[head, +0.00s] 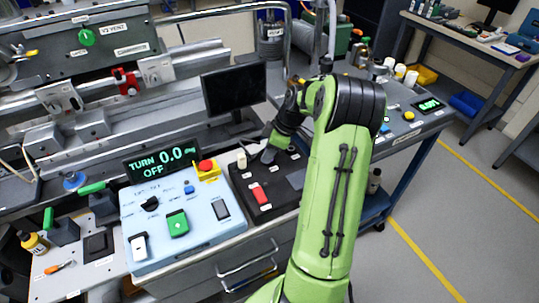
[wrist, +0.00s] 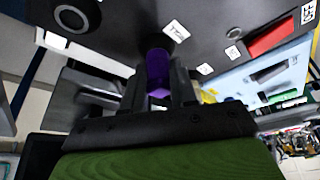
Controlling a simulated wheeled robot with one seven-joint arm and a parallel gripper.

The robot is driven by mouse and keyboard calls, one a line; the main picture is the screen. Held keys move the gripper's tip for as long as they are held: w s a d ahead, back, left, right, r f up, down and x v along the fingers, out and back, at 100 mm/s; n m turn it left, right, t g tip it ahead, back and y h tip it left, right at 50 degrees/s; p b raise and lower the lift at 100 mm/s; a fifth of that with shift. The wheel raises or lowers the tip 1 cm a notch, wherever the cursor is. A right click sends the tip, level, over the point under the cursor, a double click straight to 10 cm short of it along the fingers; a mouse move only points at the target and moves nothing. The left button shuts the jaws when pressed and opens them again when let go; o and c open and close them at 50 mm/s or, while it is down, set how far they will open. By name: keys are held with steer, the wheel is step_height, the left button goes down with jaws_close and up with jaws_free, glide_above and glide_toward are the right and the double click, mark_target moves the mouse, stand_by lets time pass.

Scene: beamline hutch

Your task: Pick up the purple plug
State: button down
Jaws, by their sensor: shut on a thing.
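The purple plug (wrist: 157,68) is in the middle of the wrist view, between the two dark fingers of my gripper (wrist: 160,84). The gripper is shut on it. The plug's far end points towards a dark panel (wrist: 130,20); I cannot tell whether it touches the panel. In the head view my gripper (head: 270,150) is small and dark, over the back of the black panel (head: 243,178) on the bench. The plug cannot be made out there.
A dark monitor (head: 234,90) stands behind. Open floor (head: 450,210) lies to the right.

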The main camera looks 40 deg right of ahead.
step_height(320, 180, up, 10)
steer(key=p, duration=0.3)
stand_by(1.1)
